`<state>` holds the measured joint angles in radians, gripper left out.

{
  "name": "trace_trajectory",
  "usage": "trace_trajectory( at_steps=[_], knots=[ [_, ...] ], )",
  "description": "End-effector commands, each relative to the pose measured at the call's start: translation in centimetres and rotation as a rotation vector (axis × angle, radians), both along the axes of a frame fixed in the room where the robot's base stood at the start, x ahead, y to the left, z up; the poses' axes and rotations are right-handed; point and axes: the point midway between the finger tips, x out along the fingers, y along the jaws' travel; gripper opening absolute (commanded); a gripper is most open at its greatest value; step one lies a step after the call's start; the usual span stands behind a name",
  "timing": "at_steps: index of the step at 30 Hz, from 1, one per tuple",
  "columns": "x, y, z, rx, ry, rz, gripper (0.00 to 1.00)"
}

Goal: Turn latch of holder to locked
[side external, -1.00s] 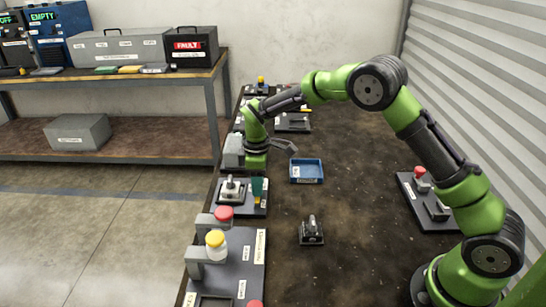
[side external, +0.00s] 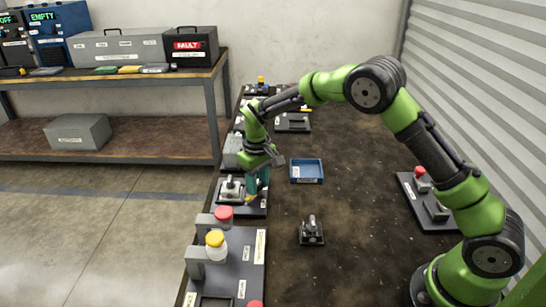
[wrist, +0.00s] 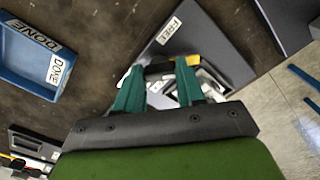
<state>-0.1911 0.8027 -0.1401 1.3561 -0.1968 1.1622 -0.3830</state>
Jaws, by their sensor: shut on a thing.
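The holder (side external: 231,189), a pale block on a dark base plate (side external: 257,211), stands at the table's left edge in the side view. In the wrist view its plate (wrist: 207,28) bears a label reading "FREE", and part of the pale holder (wrist: 212,86) shows beyond my right finger. My gripper (wrist: 158,82) has two teal fingers pointing at the holder, shut on the dark latch (wrist: 158,68) between their tips. A yellow piece (wrist: 192,60) shows beside the right fingertip. In the side view my gripper (side external: 257,184) is right over the holder's right side, and the latch is hidden.
A blue tray (side external: 306,171) labelled "DONE" lies to the right of the holder. A plate with red and yellow knobs (side external: 215,240) stands in front. A small dark fixture (side external: 311,233) sits mid-table. The table to the right is mostly clear.

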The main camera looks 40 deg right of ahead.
Motion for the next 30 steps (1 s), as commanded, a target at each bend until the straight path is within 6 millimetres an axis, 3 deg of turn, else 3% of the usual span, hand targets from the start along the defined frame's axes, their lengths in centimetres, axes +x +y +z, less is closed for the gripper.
trace_trajectory(
  at_steps=[18,30],
  knots=[
    [-0.05,0.05,0.08,0.0,0.002,-0.576,0.08],
    [-0.06,0.06,0.09,0.0,0.002,-0.824,0.08]
  ],
)
